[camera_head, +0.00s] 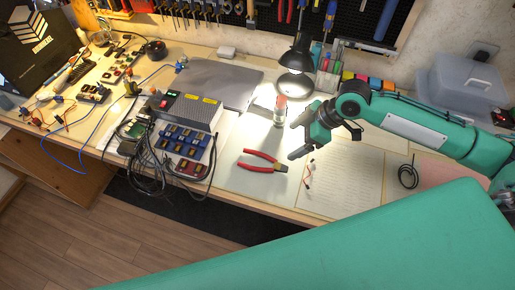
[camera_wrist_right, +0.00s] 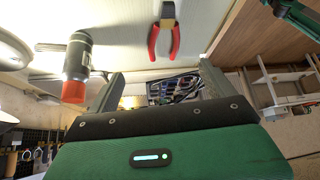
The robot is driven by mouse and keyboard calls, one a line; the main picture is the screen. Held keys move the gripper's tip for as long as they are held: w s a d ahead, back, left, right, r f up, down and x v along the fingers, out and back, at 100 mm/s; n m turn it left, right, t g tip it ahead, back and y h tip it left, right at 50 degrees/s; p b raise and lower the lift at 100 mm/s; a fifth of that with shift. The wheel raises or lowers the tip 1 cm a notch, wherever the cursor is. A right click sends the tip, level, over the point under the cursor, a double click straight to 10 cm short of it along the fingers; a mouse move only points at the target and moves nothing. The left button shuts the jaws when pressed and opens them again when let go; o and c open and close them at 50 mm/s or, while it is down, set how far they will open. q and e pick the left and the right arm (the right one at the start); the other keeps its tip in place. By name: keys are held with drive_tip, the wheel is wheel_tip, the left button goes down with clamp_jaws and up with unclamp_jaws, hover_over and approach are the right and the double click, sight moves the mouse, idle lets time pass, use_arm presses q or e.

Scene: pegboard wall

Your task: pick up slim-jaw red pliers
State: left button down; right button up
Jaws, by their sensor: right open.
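The red-handled pliers (camera_head: 263,161) lie flat on the pale sheet at the middle of the bench, with their dark jaws pointing right. They also show at the top of the right wrist view (camera_wrist_right: 164,28), red handles towards the gripper. My right gripper (camera_head: 298,135) is above the bench, to the right of the pliers and apart from them. In the right wrist view its two fingers (camera_wrist_right: 160,80) stand wide apart with nothing between them. My left gripper is not in view.
A small red-capped cylinder (camera_head: 280,110) stands close behind the gripper; the right wrist view shows it too (camera_wrist_right: 77,62). A grey device with cables (camera_head: 190,110) is left of the pliers. Small leads (camera_head: 308,174) lie to their right.

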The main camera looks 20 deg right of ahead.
approach(261, 163)
drive_tip(key=shift+w+a+f+p, duration=0.1)
drive_tip(key=shift+w+f+p, duration=0.05)
drive_tip(key=shift+f+p, duration=0.15)
drive_tip(key=shift+a+f, duration=0.25)
drive_tip(key=shift+f, duration=0.05)
drive_tip(key=shift+p+x, duration=0.6)
drive_tip(key=shift+x, duration=1.75)
drive_tip(key=c, duration=1.2)
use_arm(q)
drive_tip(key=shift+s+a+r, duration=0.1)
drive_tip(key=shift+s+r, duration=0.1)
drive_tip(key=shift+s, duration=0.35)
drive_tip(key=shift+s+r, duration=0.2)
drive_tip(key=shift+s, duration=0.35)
use_arm(e)
drive_tip(key=shift+r, duration=0.15)
